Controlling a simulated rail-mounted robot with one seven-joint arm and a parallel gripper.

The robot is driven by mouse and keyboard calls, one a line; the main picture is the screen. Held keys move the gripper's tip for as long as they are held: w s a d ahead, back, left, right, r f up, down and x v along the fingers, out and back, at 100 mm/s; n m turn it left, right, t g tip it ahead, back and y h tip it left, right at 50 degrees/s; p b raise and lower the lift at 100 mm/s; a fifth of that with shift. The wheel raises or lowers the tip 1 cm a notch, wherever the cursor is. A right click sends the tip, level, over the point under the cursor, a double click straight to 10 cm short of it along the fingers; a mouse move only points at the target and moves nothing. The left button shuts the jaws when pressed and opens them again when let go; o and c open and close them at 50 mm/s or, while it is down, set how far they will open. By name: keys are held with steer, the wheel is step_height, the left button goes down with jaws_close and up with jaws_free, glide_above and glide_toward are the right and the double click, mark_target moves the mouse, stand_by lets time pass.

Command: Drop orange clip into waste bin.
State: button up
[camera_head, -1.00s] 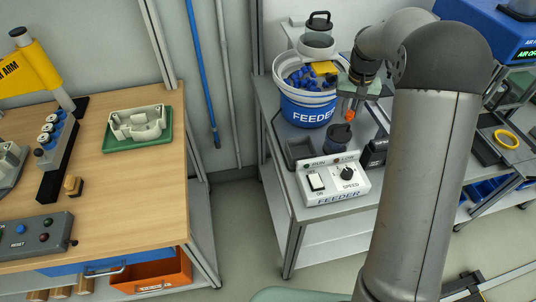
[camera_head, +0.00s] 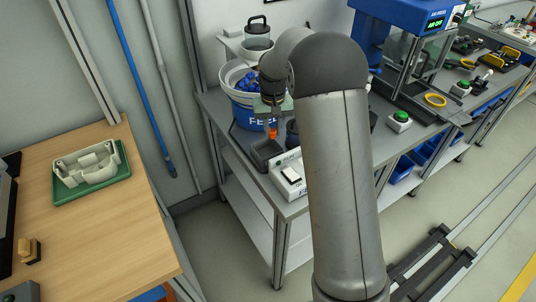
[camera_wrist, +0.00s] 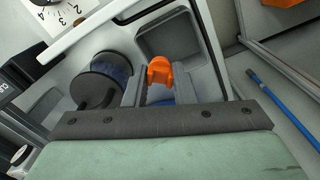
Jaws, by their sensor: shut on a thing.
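The orange clip (camera_wrist: 160,71) is held between the fingertips of my gripper (camera_wrist: 158,84) in the wrist view. In the head view, the clip (camera_head: 273,133) hangs below my gripper (camera_head: 271,123), which is partly hidden by my arm. A small dark grey open bin (camera_head: 267,158), likely the waste bin, stands on the feeder bench close below the clip. In the wrist view, this bin (camera_wrist: 205,62) lies just beyond the clip and looks empty. The clip appears above the bench; its exact height over the bin's rim cannot be told.
A dark cup (camera_wrist: 103,73) stands beside the bin. The feeder bucket (camera_head: 246,112) with blue parts is behind it. The white feeder control box (camera_head: 290,178) is in front, partly hidden by my arm. A wooden table (camera_head: 110,222) with a green tray (camera_head: 118,181) is at left.

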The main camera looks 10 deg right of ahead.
steer(key=o, duration=1)
steer(key=shift+r, duration=0.1)
step_height(320, 180, up, 17)
steer(key=shift+r+b, duration=0.15)
steer(key=shift+b, duration=0.35)
steer(key=shift+n+t, duration=0.3)
steer(key=s+f, duration=0.4)
steer(key=s, duration=0.7)
steer(key=s+f, duration=0.4)
steer(key=s, duration=0.8)
steer(key=s+f, duration=0.4)
steer(key=s, duration=0.7)
steer(key=shift+s+a+f, duration=0.25)
steer(key=shift+s+f, duration=0.1)
